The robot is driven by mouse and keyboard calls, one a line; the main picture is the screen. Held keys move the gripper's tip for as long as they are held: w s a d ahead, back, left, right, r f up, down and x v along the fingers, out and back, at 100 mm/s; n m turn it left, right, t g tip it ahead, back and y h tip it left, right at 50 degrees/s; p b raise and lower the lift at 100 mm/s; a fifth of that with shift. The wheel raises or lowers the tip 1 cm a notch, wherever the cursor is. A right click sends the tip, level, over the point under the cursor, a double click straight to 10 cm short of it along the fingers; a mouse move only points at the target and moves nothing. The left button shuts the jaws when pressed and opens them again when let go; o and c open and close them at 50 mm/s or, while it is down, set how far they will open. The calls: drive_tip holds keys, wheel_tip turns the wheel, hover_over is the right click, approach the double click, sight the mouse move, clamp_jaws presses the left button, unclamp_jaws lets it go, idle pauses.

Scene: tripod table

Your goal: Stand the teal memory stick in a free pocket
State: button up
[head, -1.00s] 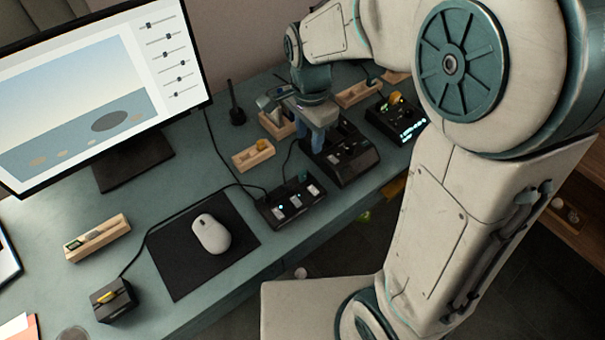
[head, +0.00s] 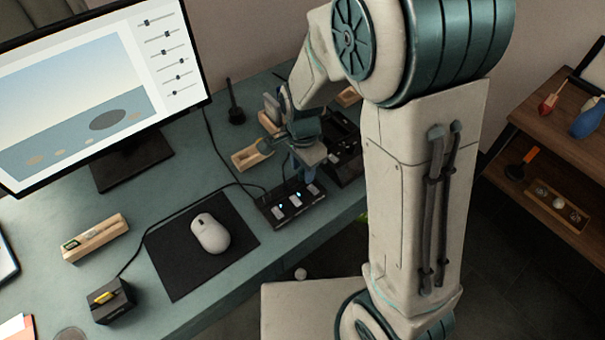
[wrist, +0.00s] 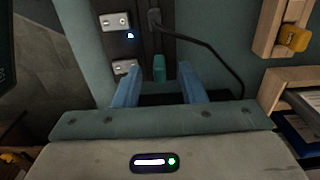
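The teal memory stick (wrist: 159,68) stands up from a black hub (wrist: 142,48) in the wrist view, between and just beyond my blue fingertips. My gripper (wrist: 159,78) is open, with one finger on each side of the stick and visible gaps. In the head view my gripper (head: 308,172) is over the right end of the black hub (head: 292,212) and hides the stick there. The hub also carries silver sticks or sockets with small lights. A wooden holder (head: 97,238) at the left has pockets with small items; I cannot tell which are free.
A mouse (head: 210,233) on a black pad lies left of the hub. A black cable (wrist: 205,48) runs beside the stick. Wooden trays (head: 243,160) and black devices (head: 347,165) crowd the back right. A small black box (head: 110,302) stands at front left.

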clamp_jaws()
drive_tip(key=shift+r, duration=0.2)
